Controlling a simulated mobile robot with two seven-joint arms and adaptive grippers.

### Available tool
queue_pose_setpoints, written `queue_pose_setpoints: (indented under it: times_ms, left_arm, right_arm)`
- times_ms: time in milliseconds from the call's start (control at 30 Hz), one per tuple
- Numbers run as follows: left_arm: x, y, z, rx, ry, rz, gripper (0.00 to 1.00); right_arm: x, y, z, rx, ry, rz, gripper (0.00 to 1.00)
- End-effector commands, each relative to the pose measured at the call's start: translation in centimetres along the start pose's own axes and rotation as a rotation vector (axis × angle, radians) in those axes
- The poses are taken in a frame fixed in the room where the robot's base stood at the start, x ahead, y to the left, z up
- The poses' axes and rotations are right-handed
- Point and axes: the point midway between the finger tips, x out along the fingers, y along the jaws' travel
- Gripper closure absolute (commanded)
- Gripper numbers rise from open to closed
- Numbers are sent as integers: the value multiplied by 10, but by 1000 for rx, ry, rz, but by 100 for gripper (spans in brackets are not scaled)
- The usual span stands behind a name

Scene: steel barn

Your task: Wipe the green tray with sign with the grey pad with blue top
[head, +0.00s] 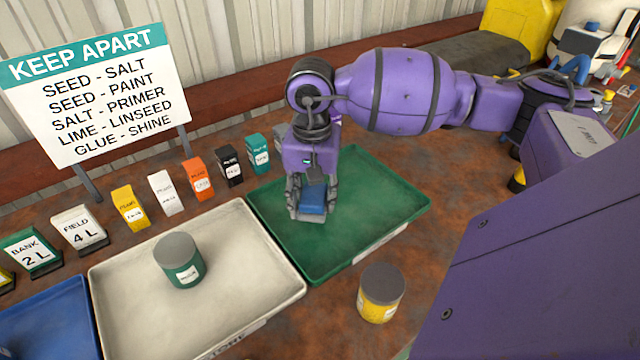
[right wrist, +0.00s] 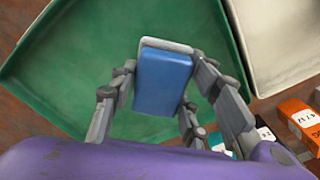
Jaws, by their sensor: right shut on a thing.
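The green tray (head: 372,215) lies on the rusty bench in the middle of the head view, with a pale label on its front edge. The grey pad with blue top (head: 313,200) is between the fingers of my right gripper (head: 309,197), over the left part of the tray. My right gripper is shut on the pad. The right wrist view shows the pad (right wrist: 163,84) blue side up with a grey edge, above the green tray (right wrist: 70,60). I cannot tell whether the pad touches the tray floor. My left gripper is not in view.
A cream tray (head: 120,271) holding a green jar (head: 180,262) adjoins the green tray on the left. A yellow jar (head: 381,293) stands in front of the green tray. Several small cartons and a "KEEP APART" sign (head: 100,90) line the back. A blue tray (head: 45,318) is at lower left.

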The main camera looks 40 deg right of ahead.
Motion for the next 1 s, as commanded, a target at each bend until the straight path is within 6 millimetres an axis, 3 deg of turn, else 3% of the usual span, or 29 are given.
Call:
queue_pose_setpoints:
  times_ms: [467, 1000]
  left_arm:
    - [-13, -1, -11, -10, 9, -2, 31]
    - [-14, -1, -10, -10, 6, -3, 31]
  right_arm:
    - [-45, 4, 5, 16, 3, -4, 81]
    - [-46, 5, 6, 18, 2, -1, 81]
